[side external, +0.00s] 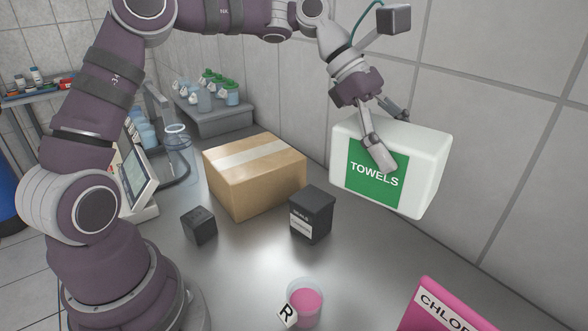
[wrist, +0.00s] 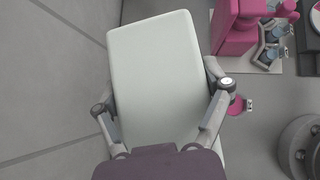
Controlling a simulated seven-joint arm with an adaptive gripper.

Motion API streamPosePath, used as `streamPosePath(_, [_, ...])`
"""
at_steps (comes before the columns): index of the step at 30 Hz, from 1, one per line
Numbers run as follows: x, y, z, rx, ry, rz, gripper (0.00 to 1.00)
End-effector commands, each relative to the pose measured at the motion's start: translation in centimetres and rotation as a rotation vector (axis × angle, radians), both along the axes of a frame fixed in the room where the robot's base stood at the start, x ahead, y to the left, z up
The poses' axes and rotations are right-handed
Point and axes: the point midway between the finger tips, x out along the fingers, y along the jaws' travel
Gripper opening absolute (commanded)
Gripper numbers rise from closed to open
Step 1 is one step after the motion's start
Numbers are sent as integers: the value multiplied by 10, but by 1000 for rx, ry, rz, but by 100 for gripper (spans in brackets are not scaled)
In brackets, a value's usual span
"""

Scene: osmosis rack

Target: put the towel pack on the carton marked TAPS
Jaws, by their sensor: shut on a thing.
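The towel pack (side external: 428,165) is a white block with a green label reading TOWELS. My gripper (side external: 388,140) is shut on it, with one finger across the label and the other behind the pack. The pack is tilted and appears held above the counter, at the right near the wall. In the wrist view the pack (wrist: 160,75) fills the middle, between the two fingers of my gripper (wrist: 165,98). A brown taped carton (side external: 262,180) sits on the counter left of the pack. No TAPS marking can be read on its visible faces.
A black labelled box (side external: 312,214) and a small dark cube (side external: 200,225) stand in front of the carton. A cup of pink liquid (side external: 305,301) and a pink CHLOR-labelled box (side external: 440,306) are at the front. Bottles (side external: 210,88) stand on a ledge behind. The tiled wall (side external: 500,130) is close.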

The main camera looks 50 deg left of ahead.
Motion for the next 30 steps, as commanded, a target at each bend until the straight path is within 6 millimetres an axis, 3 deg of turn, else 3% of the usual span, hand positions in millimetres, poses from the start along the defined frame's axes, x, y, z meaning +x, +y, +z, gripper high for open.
streamPosePath(8, [-16,91,-13,8,2,298,37])
streamPosePath(14, [-55,168,-10,8,-2,650,37])
streamPosePath(18, [-94,209,-1,7,-5,945,37])
streamPosePath(22, [-121,226,7,8,-2,1143,37])
streamPosePath(28, [-146,237,17,11,3,1344,37])
streamPosePath(30, [-144,236,0,3,17,1337,37])
